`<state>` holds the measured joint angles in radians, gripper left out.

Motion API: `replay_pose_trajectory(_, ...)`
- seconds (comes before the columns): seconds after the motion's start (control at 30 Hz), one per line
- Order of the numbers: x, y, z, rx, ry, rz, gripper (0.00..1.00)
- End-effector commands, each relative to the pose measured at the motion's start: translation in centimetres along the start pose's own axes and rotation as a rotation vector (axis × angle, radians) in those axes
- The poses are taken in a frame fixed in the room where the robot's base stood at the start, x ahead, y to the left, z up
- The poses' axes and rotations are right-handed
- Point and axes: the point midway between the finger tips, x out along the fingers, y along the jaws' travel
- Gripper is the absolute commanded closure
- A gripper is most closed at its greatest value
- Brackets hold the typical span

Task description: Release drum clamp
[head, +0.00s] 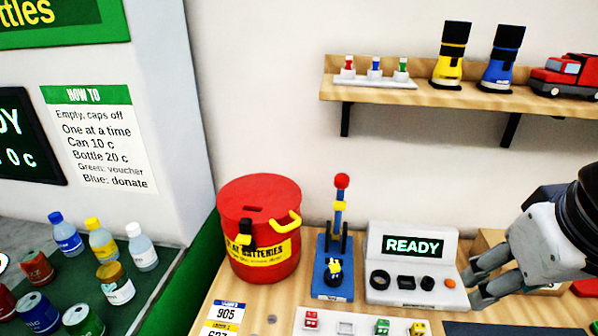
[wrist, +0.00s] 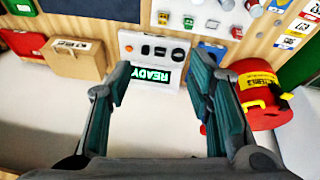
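The red drum (head: 259,262) stands on the wooden counter left of centre in the head view, with a yellow label and a flat red lid. A black clamp (head: 243,232) sits at the front-left of its rim; whether it is latched I cannot tell. A yellow handle (head: 284,222) arches at the rim's right. My gripper (head: 484,275) is at the far right, well away from the drum. In the wrist view my gripper (wrist: 160,78) has its fingers wide apart with nothing between them. The drum (wrist: 262,118) shows there at the right, beyond the right finger.
A blue stand (head: 333,277) with a red-topped lever is right of the drum. A grey READY panel (head: 412,286) stands between it and my gripper. A shelf (head: 440,93) with toys hangs above. Several bottles (head: 104,243) and cans stand at left. A cardboard box (wrist: 75,58) is also near.

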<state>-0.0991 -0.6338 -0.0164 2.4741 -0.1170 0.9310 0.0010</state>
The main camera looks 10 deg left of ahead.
Motion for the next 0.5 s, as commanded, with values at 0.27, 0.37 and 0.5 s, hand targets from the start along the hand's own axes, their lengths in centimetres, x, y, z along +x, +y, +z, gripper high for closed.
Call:
replay_pose_trajectory(0.27,3.7,-0.3,-1.3,-0.448,-0.269,0.165,0.53)
replay_pose_trajectory(0.37,5.0,-0.8,-2.3,-0.619,-0.341,0.244,0.53)
replay_pose_trajectory(0.5,6.6,-2.1,-4.0,-0.866,-0.422,0.372,0.53)
